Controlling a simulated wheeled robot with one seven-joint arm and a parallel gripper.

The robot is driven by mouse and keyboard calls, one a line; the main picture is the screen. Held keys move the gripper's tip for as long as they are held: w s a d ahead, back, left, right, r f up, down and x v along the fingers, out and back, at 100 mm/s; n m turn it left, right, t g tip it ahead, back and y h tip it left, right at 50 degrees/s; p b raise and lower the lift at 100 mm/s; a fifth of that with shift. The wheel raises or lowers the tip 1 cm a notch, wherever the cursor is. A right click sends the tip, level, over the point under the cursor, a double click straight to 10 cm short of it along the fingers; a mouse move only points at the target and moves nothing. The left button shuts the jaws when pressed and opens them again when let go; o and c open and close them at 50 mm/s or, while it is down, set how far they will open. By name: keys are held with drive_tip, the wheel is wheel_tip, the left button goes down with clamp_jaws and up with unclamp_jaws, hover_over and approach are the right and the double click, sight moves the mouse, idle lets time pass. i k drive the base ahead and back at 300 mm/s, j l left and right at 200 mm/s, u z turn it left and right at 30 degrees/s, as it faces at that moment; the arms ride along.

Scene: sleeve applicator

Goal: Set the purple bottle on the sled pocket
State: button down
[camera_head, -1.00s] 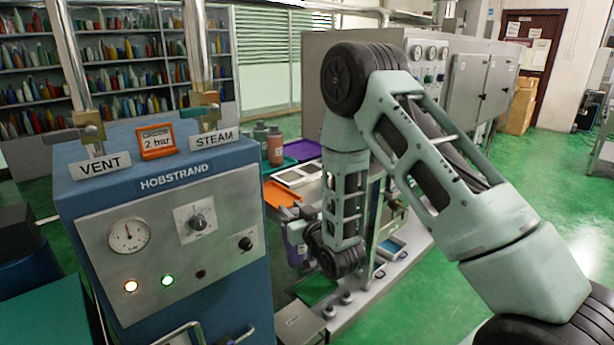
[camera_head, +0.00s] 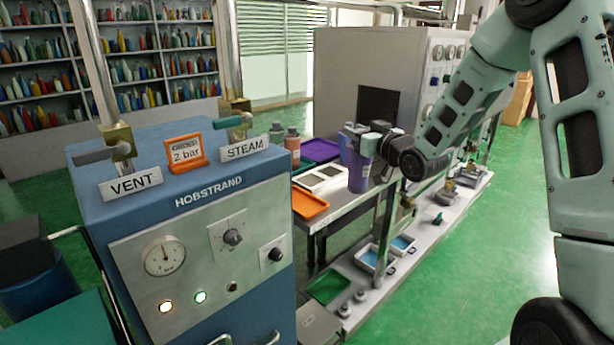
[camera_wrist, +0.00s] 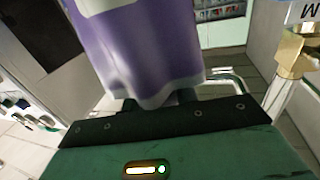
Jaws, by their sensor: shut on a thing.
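The purple bottle (camera_head: 358,171) is held above the lower bench, at about the height of the tray table, in the head view. My gripper (camera_head: 364,141) is shut on it, reaching in from the right. In the wrist view the purple bottle (camera_wrist: 150,50) fills the upper middle, close against the gripper, and hides most of the fingers. The lower bench has white-rimmed trays with blue floors (camera_head: 375,258) and a green pad (camera_head: 328,287). I cannot tell which part is the sled pocket.
The blue HOBSTRAND boiler (camera_head: 190,215) with valves and pipes stands at the front left. Behind it a table carries an orange tray (camera_head: 309,203), a white frame (camera_head: 320,179), a purple tray (camera_head: 320,150) and other bottles (camera_head: 293,143). A grey cabinet (camera_head: 370,65) stands behind.

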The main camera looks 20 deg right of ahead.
sight(312, 180)
drive_tip(key=i+j, duration=0.1)
drive_tip(key=i, duration=0.75)
